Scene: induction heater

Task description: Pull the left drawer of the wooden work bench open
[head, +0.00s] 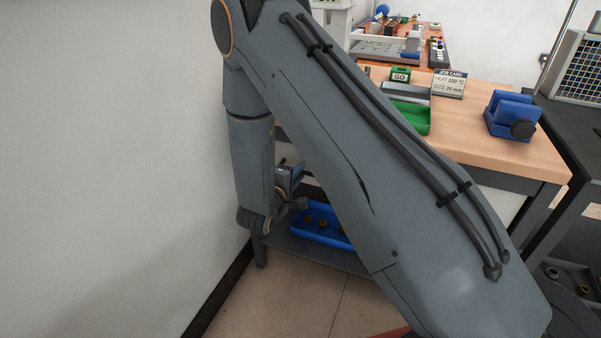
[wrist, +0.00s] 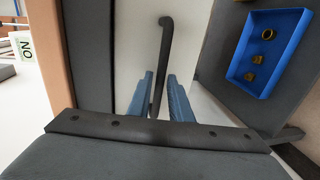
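The work bench (head: 545,165) has a wooden top and a dark grey frame. In the wrist view, a light grey drawer front (wrist: 130,35) lies beside the dark frame strip, with a dark bar handle (wrist: 164,55) on it. In the wrist view my gripper (wrist: 160,85) has its two blue fingers apart, one on each side of the handle bar; I cannot tell whether either touches it. In the head view my gripper (head: 290,185) is below the bench top, partly hidden.
A blue tray (head: 307,233) with several small brass parts sits on the lower shelf (head: 335,258). On the bench top are a green tray (head: 415,118), a job card (head: 449,83) and a blue vise-like block (head: 512,115). A white wall (head: 110,150) stands close on the left.

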